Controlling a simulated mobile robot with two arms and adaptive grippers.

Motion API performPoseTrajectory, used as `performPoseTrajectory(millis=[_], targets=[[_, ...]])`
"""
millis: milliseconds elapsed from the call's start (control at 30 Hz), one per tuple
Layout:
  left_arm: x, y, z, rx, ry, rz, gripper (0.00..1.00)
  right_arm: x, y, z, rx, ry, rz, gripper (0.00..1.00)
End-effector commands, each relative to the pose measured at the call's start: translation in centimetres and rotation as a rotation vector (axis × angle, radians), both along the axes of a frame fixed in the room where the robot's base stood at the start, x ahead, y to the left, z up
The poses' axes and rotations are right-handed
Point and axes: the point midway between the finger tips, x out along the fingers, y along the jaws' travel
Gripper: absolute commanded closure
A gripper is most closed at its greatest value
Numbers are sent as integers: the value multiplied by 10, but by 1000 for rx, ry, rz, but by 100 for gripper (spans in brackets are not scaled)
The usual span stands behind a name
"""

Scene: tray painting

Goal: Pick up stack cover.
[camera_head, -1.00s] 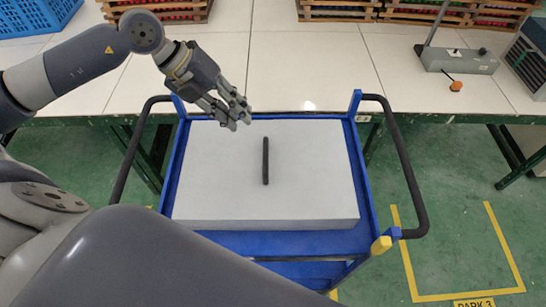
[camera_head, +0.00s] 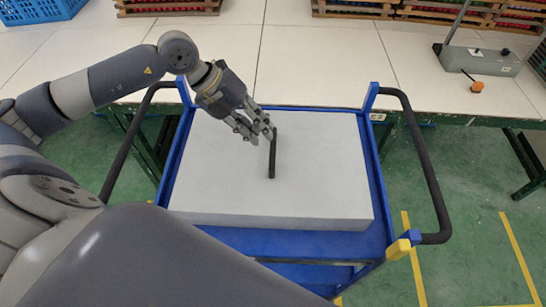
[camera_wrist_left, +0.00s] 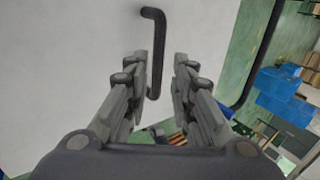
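The stack cover (camera_head: 220,180) is a pale grey flat box-like lid with a black bar handle (camera_head: 272,160) standing along its middle. It sits on the blue cart (camera_head: 375,190). My left gripper (camera_head: 262,135) is just beside the far end of the handle, in the head view. In the left wrist view, its two fingers (camera_wrist_left: 160,85) are spread apart, and the black handle (camera_wrist_left: 154,50) shows beyond and between them. The fingers do not appear closed on it. My right gripper is in neither view.
The cart has black side handles (camera_head: 420,160) and a yellow-tipped corner (camera_head: 398,249). A long white table (camera_head: 320,65) stands behind it, with a blue crate (camera_head: 40,10), wooden crates (camera_head: 165,6) and a grey device (camera_head: 480,60). Green floor lies to the right.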

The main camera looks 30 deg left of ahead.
Motion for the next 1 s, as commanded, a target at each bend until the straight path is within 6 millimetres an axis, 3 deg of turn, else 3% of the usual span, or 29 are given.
performPoseTrajectory(millis=[267, 600, 900, 1000], targets=[[5, -11, -17, -2, 1, 1, 77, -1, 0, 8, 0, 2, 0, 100], [14, -31, -54, -3, 1, 1, 77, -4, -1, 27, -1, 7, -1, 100], [15, -32, -59, 1, 0, 1, 77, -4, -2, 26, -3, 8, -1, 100], [15, -32, -59, 1, 0, 1, 97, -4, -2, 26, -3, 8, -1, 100]])
